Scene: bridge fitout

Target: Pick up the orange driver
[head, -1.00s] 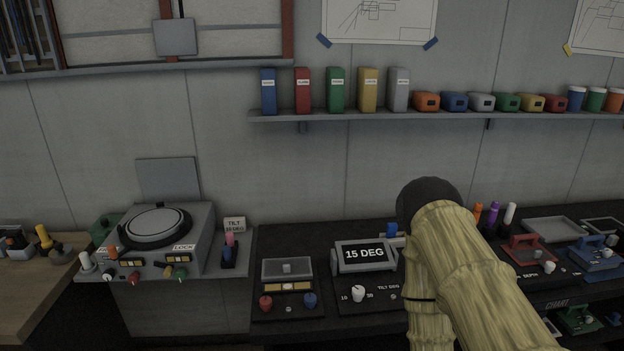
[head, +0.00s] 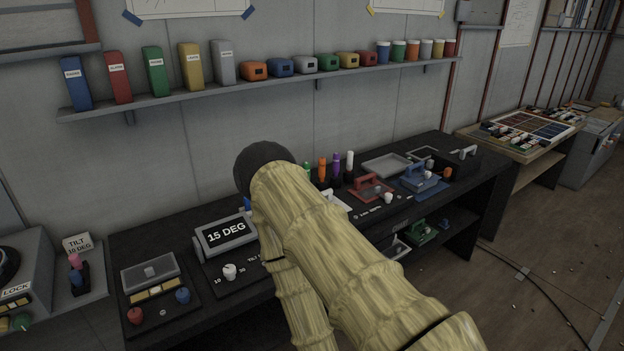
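The orange driver (head: 322,169) stands upright in a row on the dark workbench, towards the back. A green driver is partly visible to its left, and a purple driver (head: 336,165) and a white driver (head: 349,163) stand to its right. My sleeved arm (head: 330,240) reaches across the front of the bench, just left of and in front of the drivers. The far end of my arm is a dark rounded part, and my gripper's fingers are hidden. I cannot see whether anything is held.
The dark bench (head: 130,247) carries the 15 DEG display (head: 226,233), a red fixture (head: 371,189), a blue fixture (head: 420,178) and a grey tray (head: 386,164). A shelf (head: 270,87) with binders and cups runs above. Open floor (head: 540,270) lies to the right.

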